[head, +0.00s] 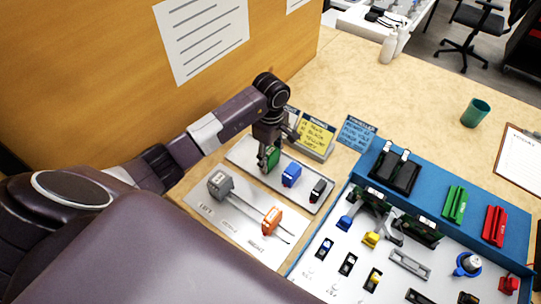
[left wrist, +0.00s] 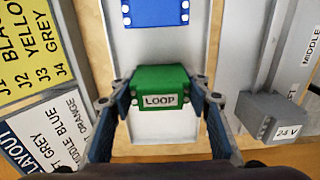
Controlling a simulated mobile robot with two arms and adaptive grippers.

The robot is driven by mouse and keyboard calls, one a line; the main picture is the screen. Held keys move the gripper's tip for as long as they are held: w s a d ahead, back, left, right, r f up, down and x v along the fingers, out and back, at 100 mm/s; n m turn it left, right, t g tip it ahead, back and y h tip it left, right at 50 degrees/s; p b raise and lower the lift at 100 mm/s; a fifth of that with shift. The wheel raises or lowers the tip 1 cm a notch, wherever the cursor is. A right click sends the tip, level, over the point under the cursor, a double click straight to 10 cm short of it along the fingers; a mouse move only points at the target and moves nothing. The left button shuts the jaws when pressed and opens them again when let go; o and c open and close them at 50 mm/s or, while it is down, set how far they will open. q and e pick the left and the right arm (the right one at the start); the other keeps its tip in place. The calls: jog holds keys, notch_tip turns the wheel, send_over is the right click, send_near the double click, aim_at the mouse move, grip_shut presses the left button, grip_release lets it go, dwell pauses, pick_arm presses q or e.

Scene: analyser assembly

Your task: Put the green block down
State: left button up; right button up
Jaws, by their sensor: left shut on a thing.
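The green block (head: 273,158), labelled LOOP, is between the fingers of my left gripper (head: 267,163). In the left wrist view the green block (left wrist: 160,88) has a finger of the left gripper (left wrist: 162,104) against each side. The block is over the left end of a pale grey tray (head: 244,150). I cannot tell whether its underside touches the tray. A blue block (head: 291,174) and a black block (head: 318,190) stand on the same tray to the right. My right gripper is not in view.
In front lies a second plate (head: 205,213) with a grey block (head: 220,184), labelled 24 V, and an orange block (head: 271,221) joined by rods. Yellow (head: 317,137) and blue cards (head: 356,132) stand behind. A blue-edged panel (head: 340,226) with parts fills the right.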

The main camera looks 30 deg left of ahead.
aim_at(271, 151)
pick_arm(q)
jog(key=shift+f, duration=0.15)
jog(key=o, duration=1.2)
jog(key=shift+r, duration=0.35)
notch_tip(271, 151, up, 11)
jog(key=b, duration=0.2)
jog(key=shift+w+f+b, duration=0.1)
jog(key=shift+f+b, duration=0.1)
jog(key=shift+b, duration=0.15)
jog(key=shift+r, duration=0.55)
